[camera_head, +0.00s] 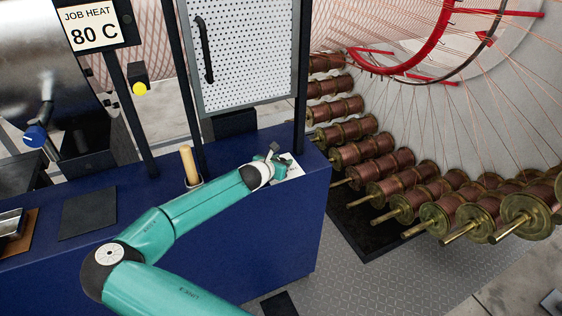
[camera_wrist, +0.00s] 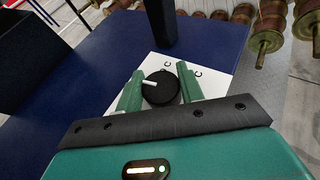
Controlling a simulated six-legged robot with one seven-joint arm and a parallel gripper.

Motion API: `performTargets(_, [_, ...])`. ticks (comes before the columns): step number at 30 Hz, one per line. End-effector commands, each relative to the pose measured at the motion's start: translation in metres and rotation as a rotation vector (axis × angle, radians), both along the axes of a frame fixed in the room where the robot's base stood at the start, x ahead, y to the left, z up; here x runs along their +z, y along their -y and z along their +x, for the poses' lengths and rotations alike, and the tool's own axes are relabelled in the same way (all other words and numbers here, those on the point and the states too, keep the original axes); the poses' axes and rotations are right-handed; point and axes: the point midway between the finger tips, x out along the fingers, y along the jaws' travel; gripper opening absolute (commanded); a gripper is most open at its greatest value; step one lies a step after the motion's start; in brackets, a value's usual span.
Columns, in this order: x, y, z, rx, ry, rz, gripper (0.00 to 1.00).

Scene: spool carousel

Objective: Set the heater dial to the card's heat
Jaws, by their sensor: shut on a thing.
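The card (camera_head: 93,27) at the upper left of the head view reads "JOB HEAT 80 C". The heater dial (camera_wrist: 160,88) is a round black knob with a white pointer line, on a white scale plate (camera_wrist: 215,82). The pointer points to the left in the wrist view. Two letters C show on the plate; the numbers are hidden or cut off. My gripper (camera_wrist: 159,90) is shut on the dial, with one green finger on each side of it. In the head view my gripper (camera_head: 279,166) is over the plate at the bench's right end.
The blue bench (camera_head: 240,225) carries a wooden handle (camera_head: 189,163) standing behind my arm and a dark mat (camera_head: 88,213). A perforated guard door (camera_head: 243,50) with black posts stands behind. Copper spools (camera_head: 378,167) line the right. A blue knob (camera_head: 35,135) is at far left.

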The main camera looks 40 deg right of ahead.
Motion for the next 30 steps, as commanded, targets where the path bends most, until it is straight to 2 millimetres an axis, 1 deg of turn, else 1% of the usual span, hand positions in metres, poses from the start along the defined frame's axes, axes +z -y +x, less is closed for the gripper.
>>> performTargets(8, [0.0005, 0.0001, 0.0003, -0.079, 0.006, 0.006, 0.15])
performTargets(17, [0.0006, 0.0007, -0.0001, -0.208, 0.006, 0.005, 0.15])
performTargets(26, [0.0007, 0.0014, -0.0007, -0.365, 0.005, 0.003, 0.15])
performTargets(30, [0.0006, 0.0017, -0.0006, -0.467, 0.004, 0.002, 0.15])
